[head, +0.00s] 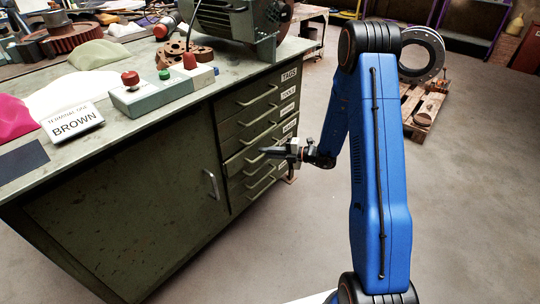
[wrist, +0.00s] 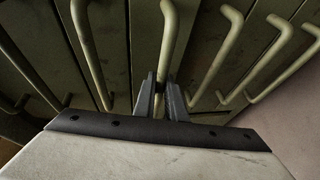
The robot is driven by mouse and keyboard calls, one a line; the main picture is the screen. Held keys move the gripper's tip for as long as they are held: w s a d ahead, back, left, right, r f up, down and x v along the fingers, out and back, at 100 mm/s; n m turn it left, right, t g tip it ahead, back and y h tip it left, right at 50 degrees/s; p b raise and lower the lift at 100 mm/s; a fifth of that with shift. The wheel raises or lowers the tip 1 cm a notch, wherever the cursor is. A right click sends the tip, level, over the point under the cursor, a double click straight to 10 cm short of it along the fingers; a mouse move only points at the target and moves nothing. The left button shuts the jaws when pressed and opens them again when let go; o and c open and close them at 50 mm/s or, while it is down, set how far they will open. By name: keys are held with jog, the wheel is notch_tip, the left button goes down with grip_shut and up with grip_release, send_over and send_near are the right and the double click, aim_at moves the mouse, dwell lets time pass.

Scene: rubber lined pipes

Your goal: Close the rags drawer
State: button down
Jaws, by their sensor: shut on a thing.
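The grey-green cabinet has a stack of drawers (head: 246,112) with bar handles and small labels on its right end. My gripper (head: 272,152) is at one of the lower drawers (head: 236,163), whose front seems to stand out slightly from its neighbours. Its label is too small to read surely as rags. In the wrist view my gripper's two fingers (wrist: 162,98) are closed around the middle bar handle (wrist: 167,42). The handle's near end is partly hidden between the fingers.
A cupboard door with a handle (head: 211,184) is left of the drawers. The bench top (head: 150,119) holds a button box (head: 163,92), a BROWN sign (head: 72,122) and a motor. Other drawer handles (wrist: 232,35) flank the held one.

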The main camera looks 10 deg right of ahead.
jog(key=shift+w+a, duration=0.45)
jog(key=shift+w, duration=0.25)
jog(key=c, duration=1.8)
grip_release()
jog(key=v, duration=1.7)
jog(key=shift+s+d+r, duration=0.1)
jog(key=shift+s+d, duration=0.05)
